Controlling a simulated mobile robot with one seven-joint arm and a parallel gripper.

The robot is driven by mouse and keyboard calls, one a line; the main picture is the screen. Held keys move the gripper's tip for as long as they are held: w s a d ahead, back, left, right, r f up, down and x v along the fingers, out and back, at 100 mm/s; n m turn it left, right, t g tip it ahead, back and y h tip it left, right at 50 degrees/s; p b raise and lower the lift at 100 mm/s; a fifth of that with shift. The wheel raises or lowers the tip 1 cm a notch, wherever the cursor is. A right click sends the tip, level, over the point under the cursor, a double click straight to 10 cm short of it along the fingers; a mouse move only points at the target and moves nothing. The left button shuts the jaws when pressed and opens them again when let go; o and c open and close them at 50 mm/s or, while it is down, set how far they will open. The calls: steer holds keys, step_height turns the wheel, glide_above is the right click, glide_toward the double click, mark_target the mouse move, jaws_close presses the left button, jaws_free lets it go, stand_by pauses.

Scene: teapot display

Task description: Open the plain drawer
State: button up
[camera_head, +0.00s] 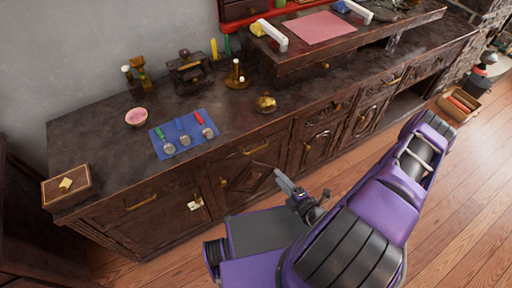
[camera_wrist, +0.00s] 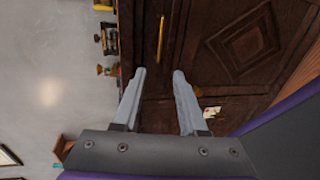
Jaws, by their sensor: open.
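The dark wooden cabinet has a plain-fronted drawer with a brass bar handle (camera_head: 255,147) above a diamond-carved door (camera_head: 250,175). Another brass handle (camera_head: 140,201) is on a plain front at the left. Fronts farther right look carved. I cannot tell for certain which drawer the task means. All fronts look shut. My gripper (camera_head: 281,180) is open and empty, in front of the diamond-carved door. In the wrist view, the middle handle (camera_wrist: 161,38) lies beyond the gap between my open fingers (camera_wrist: 159,74), apart from them.
On the countertop (camera_head: 90,135) lie a blue mat (camera_head: 160,146) with several spoons, a pink bowl (camera_head: 136,117) and a brass pot (camera_head: 265,103). A wooden box (camera_head: 68,187) stands at the left end. A tag (camera_head: 195,204) hangs on the front.

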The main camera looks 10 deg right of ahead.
mark_target(255, 150)
steer(key=b+x, duration=0.1)
steer(key=x, duration=1.6)
steer(key=shift+w+d+f, duration=0.1)
steer(key=shift+w, duration=0.1)
steer(key=shift+c, duration=0.2)
jaws_close()
stand_by(0.6)
